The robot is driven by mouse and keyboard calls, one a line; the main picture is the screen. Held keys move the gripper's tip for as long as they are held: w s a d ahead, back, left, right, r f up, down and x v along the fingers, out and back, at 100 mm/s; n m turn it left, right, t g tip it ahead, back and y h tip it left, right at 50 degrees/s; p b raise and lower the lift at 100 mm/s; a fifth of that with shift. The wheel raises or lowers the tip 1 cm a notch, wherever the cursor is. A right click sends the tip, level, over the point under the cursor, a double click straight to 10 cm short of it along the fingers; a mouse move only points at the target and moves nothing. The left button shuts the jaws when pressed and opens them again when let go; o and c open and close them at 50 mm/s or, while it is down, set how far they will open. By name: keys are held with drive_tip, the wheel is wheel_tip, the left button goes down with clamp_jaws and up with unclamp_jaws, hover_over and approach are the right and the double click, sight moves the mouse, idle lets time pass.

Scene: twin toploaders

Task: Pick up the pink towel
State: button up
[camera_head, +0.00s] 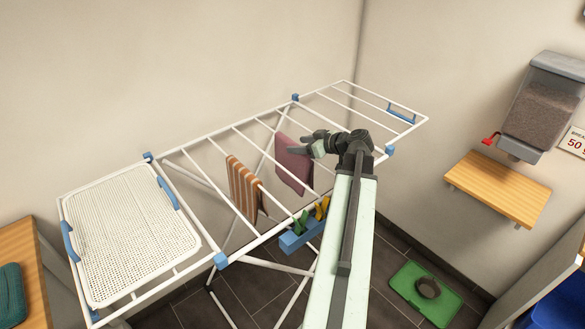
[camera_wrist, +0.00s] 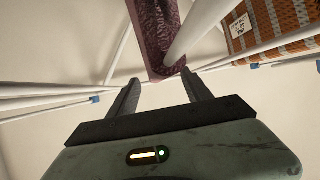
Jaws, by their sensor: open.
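The pink towel (camera_head: 290,166) hangs over a bar of the white drying rack in the head view. My gripper (camera_head: 299,145) is at the towel's upper right side, and its fingers overlap the top of the towel in that view. In the wrist view the pink towel (camera_wrist: 158,40) hangs ahead, between and beyond the two open fingers of my gripper (camera_wrist: 150,88). A white bar crosses in front of the towel there. The fingers hold nothing. I cannot tell whether a finger touches the towel.
An orange striped towel (camera_head: 243,188) hangs on the rack left of the pink one; it also shows in the wrist view (camera_wrist: 275,32). A white mesh tray (camera_head: 130,235) lies on the rack's left end. A blue peg box (camera_head: 298,238) hangs at the front. Rack bars surround my gripper.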

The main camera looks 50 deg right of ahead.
drive_tip(key=shift+w+f, duration=0.3)
drive_tip(key=shift+w, duration=0.2)
drive_tip(key=shift+r, duration=0.1)
clamp_jaws()
idle(0.9)
